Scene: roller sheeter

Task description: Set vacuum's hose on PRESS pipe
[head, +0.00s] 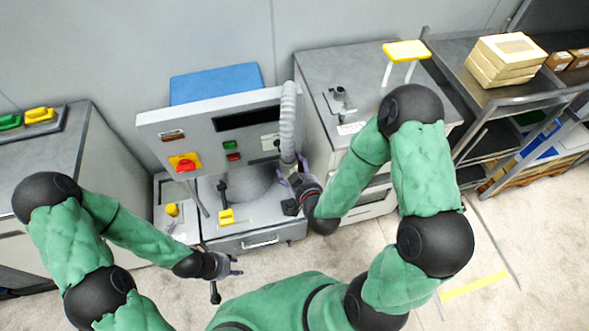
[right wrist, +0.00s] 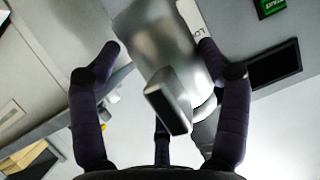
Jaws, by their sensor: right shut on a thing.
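The vacuum's grey ribbed hose (head: 289,110) hangs upright in front of the right part of the machine panel. My right gripper (head: 286,179) is shut on the hose's lower end. In the right wrist view, the fingers of my right gripper (right wrist: 158,75) stand around a grey metallic nozzle (right wrist: 165,50) with a dark flat part. A small grey pipe fitting (head: 338,100) stands on the right cabinet above a white label, too small to read; I cannot tell whether it is the PRESS pipe. My left gripper (head: 232,265) is open and empty, low in front of the machine.
The machine panel (head: 215,115) carries a red button (head: 186,165) and a green one (head: 230,145). Yellow-handled levers stand below it. Boxes (head: 503,60) sit on the shelf at right. The floor in front is clear.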

